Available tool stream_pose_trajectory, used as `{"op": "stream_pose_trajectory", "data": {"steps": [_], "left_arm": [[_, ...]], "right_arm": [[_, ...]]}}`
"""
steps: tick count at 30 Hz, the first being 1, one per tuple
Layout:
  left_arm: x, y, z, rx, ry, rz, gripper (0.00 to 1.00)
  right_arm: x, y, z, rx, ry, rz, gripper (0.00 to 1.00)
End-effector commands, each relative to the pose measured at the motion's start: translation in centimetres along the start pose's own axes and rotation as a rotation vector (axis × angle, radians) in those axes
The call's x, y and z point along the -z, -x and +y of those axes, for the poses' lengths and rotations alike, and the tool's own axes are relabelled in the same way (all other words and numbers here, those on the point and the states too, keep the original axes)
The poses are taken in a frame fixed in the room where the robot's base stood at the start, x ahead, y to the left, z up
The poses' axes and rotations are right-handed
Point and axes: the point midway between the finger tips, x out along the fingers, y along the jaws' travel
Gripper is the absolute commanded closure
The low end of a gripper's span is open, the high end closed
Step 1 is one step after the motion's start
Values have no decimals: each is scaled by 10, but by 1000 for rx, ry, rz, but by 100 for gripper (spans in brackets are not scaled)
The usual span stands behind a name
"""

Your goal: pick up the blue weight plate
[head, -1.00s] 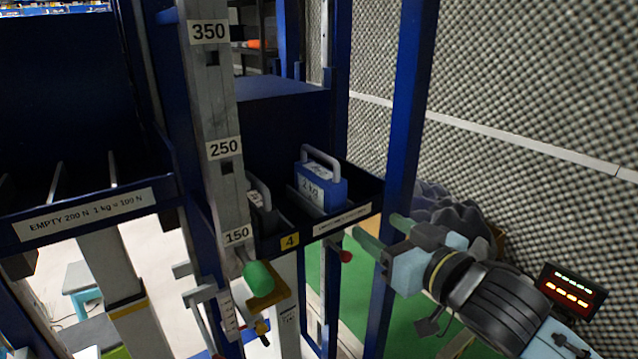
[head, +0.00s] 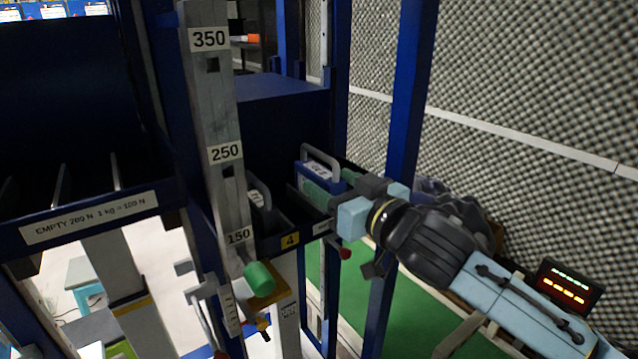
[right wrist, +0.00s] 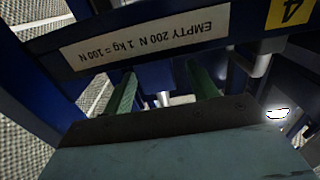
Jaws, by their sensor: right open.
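The blue weight plate (head: 319,169) stands upright in a compartment of the dark blue tray, with a grey handle on top and a white label on its face. My right gripper (head: 318,188) reaches in from the right, open, with its green fingers over the tray's front and partly covering the plate's lower part. I cannot tell whether they touch it. In the right wrist view the open fingers (right wrist: 163,90) lie by the tray's labelled front edge (right wrist: 145,46), and the plate is hidden. My left gripper is not in view.
A blue post (head: 405,130) rises behind my right arm. A foam wall (head: 520,90) closes the right side. A small red-lit display (head: 568,288) sits at lower right.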

Motion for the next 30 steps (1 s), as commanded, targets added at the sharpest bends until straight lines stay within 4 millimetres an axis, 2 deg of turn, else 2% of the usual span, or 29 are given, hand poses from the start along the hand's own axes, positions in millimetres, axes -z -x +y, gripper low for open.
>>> {"op": "stream_pose_trajectory", "data": {"steps": [6, 16, 27, 29, 30], "left_arm": [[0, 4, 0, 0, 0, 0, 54], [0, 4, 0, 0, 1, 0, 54], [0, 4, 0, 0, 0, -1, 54], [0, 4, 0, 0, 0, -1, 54], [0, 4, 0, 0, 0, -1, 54]], "right_arm": [[1, -27, 1, -1, 0, 1, 42], [0, -32, 1, 0, 0, 0, 43], [0, -31, 1, 0, 0, 0, 92], [0, -31, 1, 0, 0, 0, 99], [0, -31, 1, 0, 0, 0, 100]]}}
